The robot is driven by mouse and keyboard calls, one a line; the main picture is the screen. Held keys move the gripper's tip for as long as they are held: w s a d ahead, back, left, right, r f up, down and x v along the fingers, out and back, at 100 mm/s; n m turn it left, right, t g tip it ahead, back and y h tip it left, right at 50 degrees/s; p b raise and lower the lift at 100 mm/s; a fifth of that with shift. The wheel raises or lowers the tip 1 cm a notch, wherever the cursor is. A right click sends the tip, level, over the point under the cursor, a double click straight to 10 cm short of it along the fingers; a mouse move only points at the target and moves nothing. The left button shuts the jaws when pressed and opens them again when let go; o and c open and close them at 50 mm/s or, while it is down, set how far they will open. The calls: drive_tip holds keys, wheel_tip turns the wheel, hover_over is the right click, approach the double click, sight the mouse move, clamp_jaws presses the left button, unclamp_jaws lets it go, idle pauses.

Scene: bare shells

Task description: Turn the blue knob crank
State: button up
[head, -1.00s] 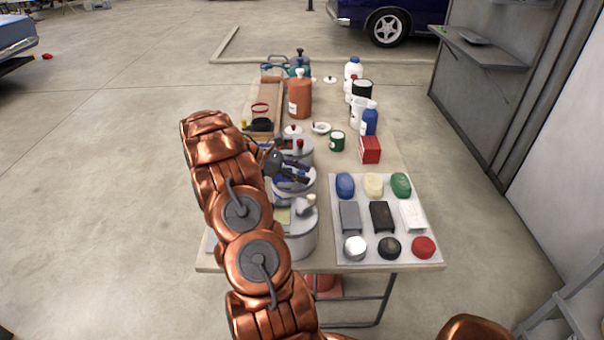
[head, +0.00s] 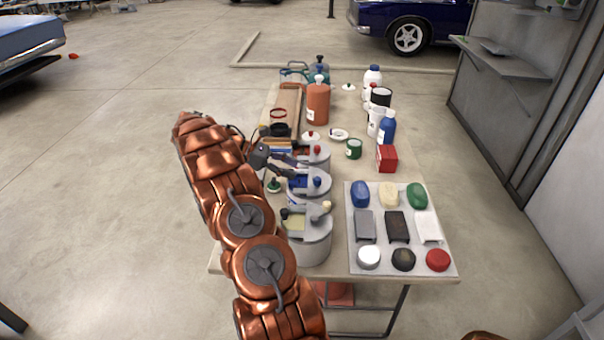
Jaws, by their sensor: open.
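The blue knob (head: 316,182) sits on the crank of the middle grey cylinder (head: 318,198), in a row of three along the table's left side. The crank arm is small here and its exact angle is hard to tell. My dark grey gripper (head: 289,162) is open, up and to the left of the blue knob in the picture, close to the gap between the middle and back cylinders. It appears apart from the blue knob. The fingertips are small and partly merge with the cylinders behind them, and I see nothing held between them.
The front cylinder has a cream knob (head: 327,206), the back one a red knob (head: 316,150). A white tray (head: 355,262) of coloured blocks lies to the right. A red box (head: 387,158), green can (head: 354,149) and several bottles stand behind. Floor left of the table is clear.

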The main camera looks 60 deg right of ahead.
drive_tip(key=shift+v, duration=1.1)
